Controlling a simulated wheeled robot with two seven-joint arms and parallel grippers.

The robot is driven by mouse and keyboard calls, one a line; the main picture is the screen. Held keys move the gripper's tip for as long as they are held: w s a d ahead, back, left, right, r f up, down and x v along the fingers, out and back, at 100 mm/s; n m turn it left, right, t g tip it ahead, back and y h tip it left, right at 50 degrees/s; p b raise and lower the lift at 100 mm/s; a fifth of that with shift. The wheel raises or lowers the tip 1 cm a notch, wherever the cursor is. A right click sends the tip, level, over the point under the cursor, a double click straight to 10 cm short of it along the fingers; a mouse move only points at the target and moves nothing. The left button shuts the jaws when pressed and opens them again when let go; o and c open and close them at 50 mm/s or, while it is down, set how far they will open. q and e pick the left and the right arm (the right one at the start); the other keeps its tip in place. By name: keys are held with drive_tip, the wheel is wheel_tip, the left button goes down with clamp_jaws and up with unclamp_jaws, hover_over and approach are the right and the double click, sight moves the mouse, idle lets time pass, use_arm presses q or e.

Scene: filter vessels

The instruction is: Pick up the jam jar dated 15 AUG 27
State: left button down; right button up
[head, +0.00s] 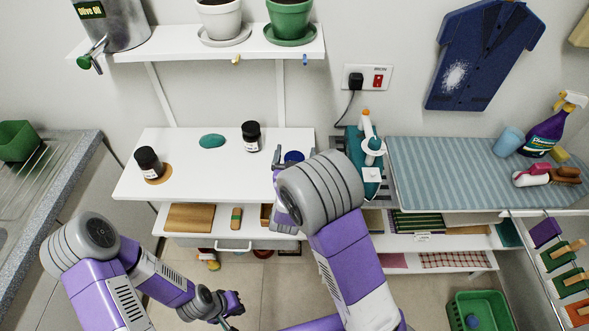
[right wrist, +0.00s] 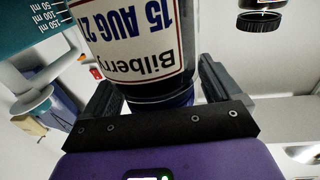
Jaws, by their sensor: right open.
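The jam jar with the blue lid (head: 293,156) stands on the white shelf, mostly hidden behind my right arm in the head view. In the right wrist view it appears upside down, and its label (right wrist: 135,50) reads Bilberry, 15 AUG 27. My right gripper (right wrist: 160,92) is open, with one finger on each side of this jar; I cannot tell whether they touch it. Two dark-lidded jars stand further left, one at the left (head: 148,163) and one near the back (head: 251,136); their dates are unreadable. My left gripper (head: 230,304) is low at the front, its jaws too small to judge.
A teal and white iron (head: 371,160) stands close right of the blue-lidded jar, beside a striped ironing surface (head: 440,170). A teal disc (head: 212,141) lies between the dark-lidded jars. A shelf with plant pots (head: 180,43) hangs above. The white shelf's front left (head: 210,185) is clear.

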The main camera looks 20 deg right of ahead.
drive_tip(key=shift+c, duration=0.5)
drive_tip(key=c, duration=1.4)
